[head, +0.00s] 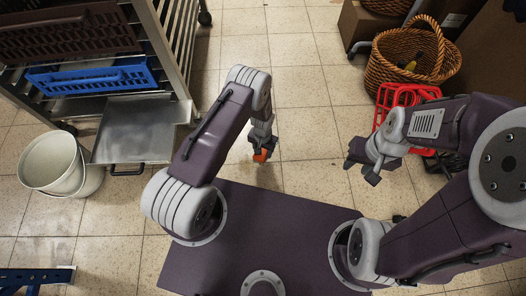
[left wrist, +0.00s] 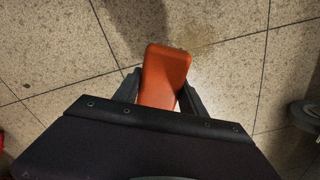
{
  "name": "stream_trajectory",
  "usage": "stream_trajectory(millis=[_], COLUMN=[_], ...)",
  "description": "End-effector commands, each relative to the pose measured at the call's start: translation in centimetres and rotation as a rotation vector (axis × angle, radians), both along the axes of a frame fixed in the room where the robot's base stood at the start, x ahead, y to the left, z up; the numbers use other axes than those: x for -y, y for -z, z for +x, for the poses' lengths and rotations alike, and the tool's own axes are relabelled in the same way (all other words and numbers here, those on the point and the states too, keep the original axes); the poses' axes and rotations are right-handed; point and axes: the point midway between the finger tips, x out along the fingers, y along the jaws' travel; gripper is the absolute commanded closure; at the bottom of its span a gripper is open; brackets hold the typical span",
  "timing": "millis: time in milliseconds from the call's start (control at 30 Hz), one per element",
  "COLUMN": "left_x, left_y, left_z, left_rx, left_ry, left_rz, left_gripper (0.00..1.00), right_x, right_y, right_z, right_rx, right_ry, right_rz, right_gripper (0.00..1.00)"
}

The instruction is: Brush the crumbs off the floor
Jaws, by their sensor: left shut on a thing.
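My left gripper (head: 262,150) is shut on an orange thing (head: 260,156) with rounded corners, above or at the tiled floor just ahead of my base. In the left wrist view the orange thing (left wrist: 165,76) sits between the two dark fingers (left wrist: 163,88). It looks like a brush's handle, but no bristles show. My right gripper (head: 361,168) is apart from it, to the right, with its fingers spread and nothing between them. The floor (head: 300,92) is beige and speckled. I cannot tell crumbs from its speckles. A faint brownish patch (left wrist: 203,47) shows beyond the orange thing.
A metal rack (head: 172,50) with a blue crate (head: 92,78) and a grey pulled-out tray (head: 137,130) stands left. A white bucket (head: 50,165) is beside it. A red crate (head: 402,97) and wicker basket (head: 405,55) stand right. The middle floor is clear.

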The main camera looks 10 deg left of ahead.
Motion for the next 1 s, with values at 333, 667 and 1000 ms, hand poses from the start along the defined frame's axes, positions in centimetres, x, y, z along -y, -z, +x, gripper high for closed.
stream_trajectory(millis=[333, 667, 1000], left_x=[0.0, 0.0, 0.6], left_y=[-2.8, -2.7, -2.9], left_z=[0.0, -0.1, -8.2], left_rx=[0.0, -0.001, -0.005], left_ry=[0.0, 0.0, -0.005], left_rz=[0.0, 0.0, 0.0], left_gripper=[0.95, 0.95, 0.95], right_x=[0.1, 0.1, 1.6], right_y=[-2.4, -2.2, -2.2], right_z=[-0.2, -0.2, -3.4], right_rx=[0.0, 0.0, -0.001], right_ry=[0.001, 0.001, 0.001], right_rz=[0.0, 0.0, -0.001], right_gripper=[0.64, 0.64, 0.64])
